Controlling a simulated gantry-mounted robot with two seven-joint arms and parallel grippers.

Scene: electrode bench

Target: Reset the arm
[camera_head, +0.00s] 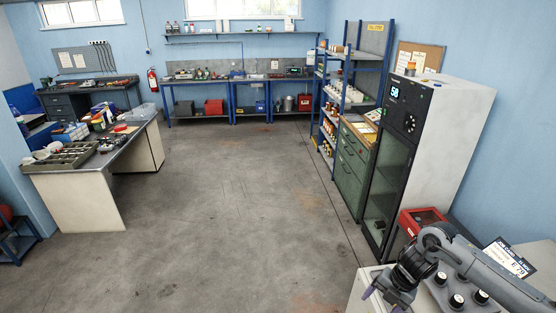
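My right arm comes in from the right edge in the head view, low in the picture. Its gripper (384,300) points down over a pale bench unit (357,295) at the bottom right. Two purple fingertips show with a gap between them, so it looks open, and nothing is seen between them. The lower part of the gripper is close to the frame's bottom edge. My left arm and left gripper are not in view.
Beside my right arm are several dark knobs (457,301), a printed card (510,258) and a red box (422,220). A tall cabinet (440,130) with a lit display stands behind. A cluttered bench (75,190) is at left. The middle floor (230,200) is clear.

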